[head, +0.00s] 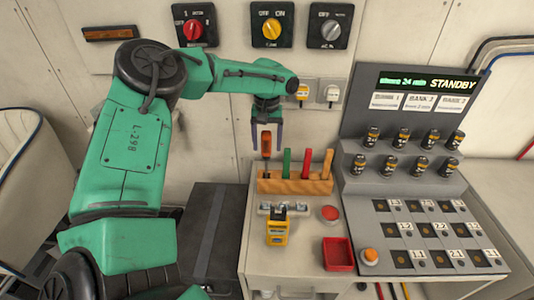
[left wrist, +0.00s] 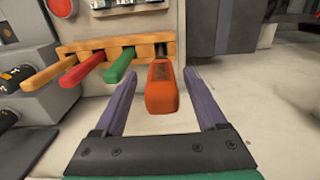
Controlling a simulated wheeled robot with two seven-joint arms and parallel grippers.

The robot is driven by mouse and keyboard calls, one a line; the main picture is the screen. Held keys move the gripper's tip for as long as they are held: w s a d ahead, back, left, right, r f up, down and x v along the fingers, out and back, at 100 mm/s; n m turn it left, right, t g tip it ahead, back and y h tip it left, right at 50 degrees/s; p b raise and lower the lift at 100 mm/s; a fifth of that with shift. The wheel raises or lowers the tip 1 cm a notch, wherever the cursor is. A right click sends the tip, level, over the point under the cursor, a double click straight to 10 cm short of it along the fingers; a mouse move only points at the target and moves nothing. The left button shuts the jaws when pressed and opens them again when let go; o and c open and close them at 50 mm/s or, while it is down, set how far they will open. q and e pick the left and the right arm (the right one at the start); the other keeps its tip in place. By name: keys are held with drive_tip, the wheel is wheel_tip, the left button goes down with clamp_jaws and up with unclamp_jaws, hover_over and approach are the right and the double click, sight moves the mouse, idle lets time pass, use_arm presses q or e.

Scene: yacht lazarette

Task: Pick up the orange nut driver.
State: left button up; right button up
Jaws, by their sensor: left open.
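The orange nut driver (head: 266,143) stands upright in the leftmost place of a wooden rack (head: 296,186) on the cabinet top. It also shows in the left wrist view (left wrist: 162,90), handle toward the camera, its shaft in the rack's end slot. My left gripper (head: 267,148) is open, with its two purple fingers on either side of the handle. In the left wrist view the fingers (left wrist: 162,75) are spread wide, with a gap to the handle on each side. My right gripper is in neither view.
Green (head: 286,163), red (head: 306,164) and yellow (head: 327,163) handled tools stand in the same rack, right of the orange one. A yellow meter (head: 277,231), a red tray (head: 338,254) and a grey control panel (head: 420,225) are nearby. The wall is close behind.

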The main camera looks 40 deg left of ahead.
use_arm(q)
drive_tip(key=shift+s+f, duration=0.1)
drive_tip(key=shift+f, duration=0.2)
drive_tip(key=shift+s, duration=0.1)
drive_tip(key=shift+c, duration=0.3)
clamp_jaws()
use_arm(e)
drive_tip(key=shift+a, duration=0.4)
